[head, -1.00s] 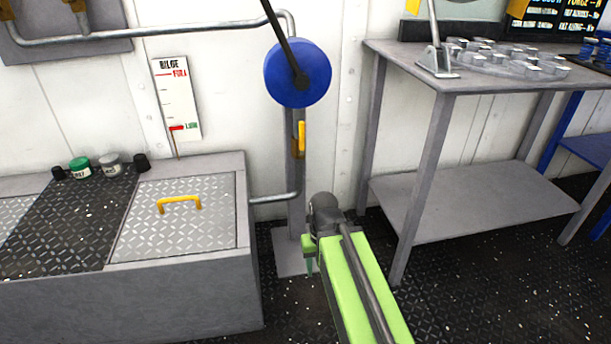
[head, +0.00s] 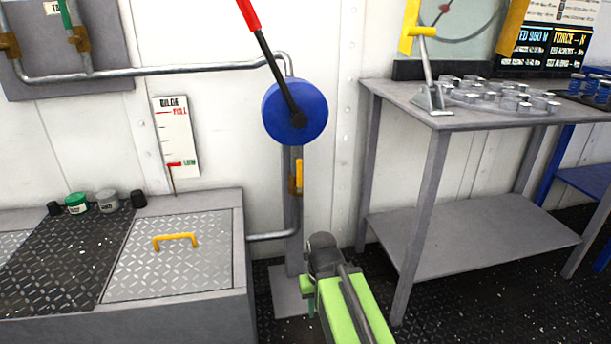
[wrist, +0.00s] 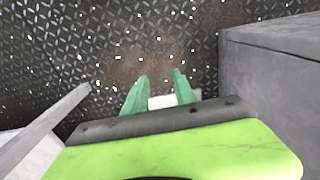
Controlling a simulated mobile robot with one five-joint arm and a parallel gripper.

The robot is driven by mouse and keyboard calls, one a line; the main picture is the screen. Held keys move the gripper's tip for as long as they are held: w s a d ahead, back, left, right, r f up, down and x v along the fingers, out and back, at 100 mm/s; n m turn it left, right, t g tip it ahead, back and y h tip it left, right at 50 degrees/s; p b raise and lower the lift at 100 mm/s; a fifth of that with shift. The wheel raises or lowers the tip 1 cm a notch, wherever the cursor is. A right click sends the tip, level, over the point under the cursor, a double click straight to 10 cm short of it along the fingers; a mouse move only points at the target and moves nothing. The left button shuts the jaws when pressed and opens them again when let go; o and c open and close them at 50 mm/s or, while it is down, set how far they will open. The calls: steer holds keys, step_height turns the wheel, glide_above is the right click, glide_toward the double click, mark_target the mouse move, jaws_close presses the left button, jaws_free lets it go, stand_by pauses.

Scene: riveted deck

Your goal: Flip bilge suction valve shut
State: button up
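A yellow lever (head: 298,177) stands upright along the vertical pipe below the blue round pump (head: 294,112), on a small brownish valve body. It appears to be the bilge suction valve. My gripper (wrist: 160,76) is open and empty in the wrist view, its two green fingers apart and pointing at the dark floor. In the head view my green arm is low in the middle, below and slightly right of the lever, not touching it. The fingers are mostly hidden there. The valve is not seen in the wrist view.
The pump's black lever with red grip (head: 249,14) leans up left. A grey bilge box (head: 243,262) with a yellow-handled hatch (head: 176,241) stands left. A grey table (head: 437,118) stands right. A bilge gauge (head: 177,137) hangs on the wall, its red marker near the low end.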

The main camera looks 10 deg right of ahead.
step_height(320, 180, up, 22)
steer(key=p, duration=2.1)
steer(key=shift+r, duration=0.15)
jaws_close()
steer(key=shift+f, duration=0.3)
